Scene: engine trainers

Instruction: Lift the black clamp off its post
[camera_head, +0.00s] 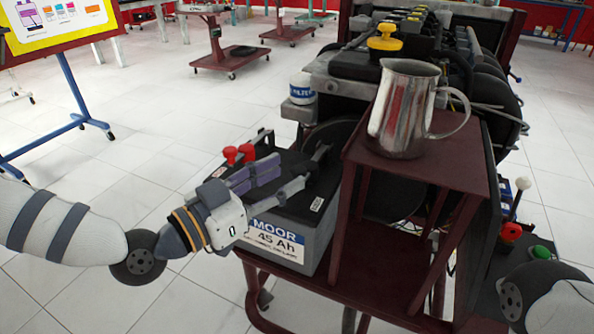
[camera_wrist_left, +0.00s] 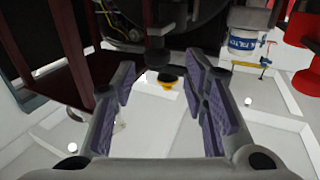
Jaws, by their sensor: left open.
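The black clamp (camera_head: 320,154) appears as a dark shape at the right end of the top of the grey battery (camera_head: 290,240), marked MOOR 45 Ah. In the left wrist view a dark piece that looks like the clamp (camera_wrist_left: 158,58) lies ahead of the gap between my fingers. Its post is hidden. My left gripper (camera_head: 282,180) is open over the battery top, with its fingers pointing toward the clamp. In the left wrist view the purple pads of the left gripper (camera_wrist_left: 160,95) stand apart with nothing between them. My right gripper is out of view.
A dark red stand (camera_head: 420,172) with a metal jug (camera_head: 402,112) stands close right of the battery. A white and blue filter (camera_head: 302,88) and the engine (camera_head: 370,62) are behind. Open floor lies left.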

